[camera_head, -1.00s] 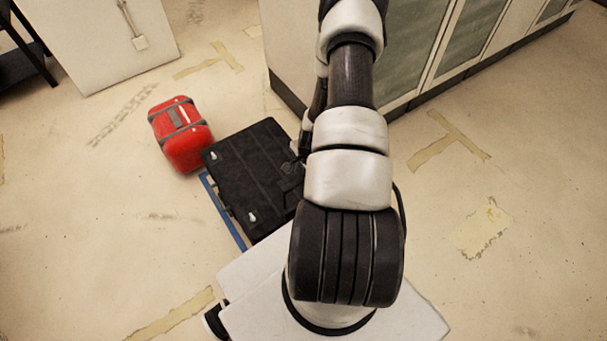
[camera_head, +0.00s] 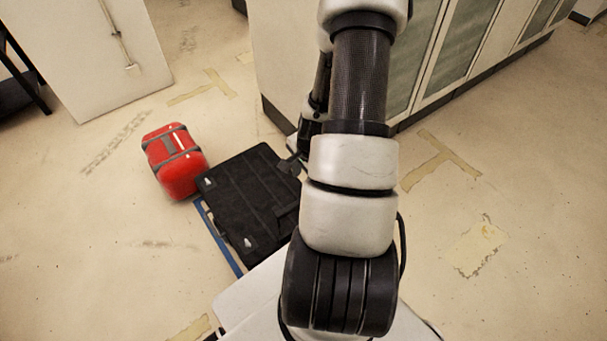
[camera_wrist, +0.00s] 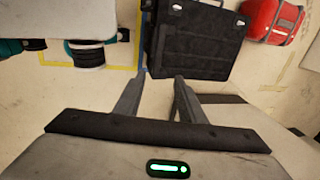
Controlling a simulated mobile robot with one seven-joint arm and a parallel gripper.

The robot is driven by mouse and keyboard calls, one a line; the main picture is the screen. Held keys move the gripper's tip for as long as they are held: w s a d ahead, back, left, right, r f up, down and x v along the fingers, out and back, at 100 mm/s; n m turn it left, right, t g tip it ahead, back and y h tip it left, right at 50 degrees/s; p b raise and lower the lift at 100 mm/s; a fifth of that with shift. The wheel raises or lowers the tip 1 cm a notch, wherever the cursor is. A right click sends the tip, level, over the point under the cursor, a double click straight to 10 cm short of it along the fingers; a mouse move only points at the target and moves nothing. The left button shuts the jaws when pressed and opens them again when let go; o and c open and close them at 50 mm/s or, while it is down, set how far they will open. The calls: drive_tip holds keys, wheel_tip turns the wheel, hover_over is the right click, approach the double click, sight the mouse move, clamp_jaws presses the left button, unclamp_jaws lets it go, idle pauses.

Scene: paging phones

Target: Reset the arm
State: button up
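My gripper (camera_wrist: 160,80) shows in the wrist view with its two grey fingers apart and bare floor between the tips. It is open and empty.
A red case with grey straps (camera_head: 174,162) stands on the floor left of the black case. A cabinet row (camera_head: 280,70) stands behind my arm, and a pale panel (camera_head: 100,60) at far left. Teal and dark items (camera_wrist: 88,52) show in the wrist view. Floor at right is clear.

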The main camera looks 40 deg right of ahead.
drive_tip(key=shift+s+r, duration=0.1)
drive_tip(key=shift+r, duration=0.5)
drive_tip(key=w+a+r+n+p, duration=0.1)
drive_tip(key=w+a+r+n, duration=0.15)
drive_tip(key=a+r, duration=0.4)
drive_tip(key=w+a+r+n+t, duration=0.1)
drive_tip(key=a+r+n, duration=0.3)
drive_tip(key=r, duration=0.6)
drive_tip(key=w+a+r+n+p, duration=0.1)
drive_tip(key=w+a+r+n, duration=0.1)
drive_tip(key=a+r+n, duration=0.45)
drive_tip(key=s+a+r+n+t+p, duration=0.1)
drive_tip(key=s+a+r+n, duration=0.1)
drive_tip(key=s+r, duration=0.4)
drive_tip(key=s+a+r+n+t+p, duration=0.1)
drive_tip(key=s+r, duration=0.6)
drive_tip(key=r, duration=0.7)
drive_tip(key=a+n, duration=0.1)
drive_tip(key=n, duration=0.1)
drive_tip(key=shift+a+n+p, duration=0.3)
drive_tip(key=shift+a+p, duration=0.05)
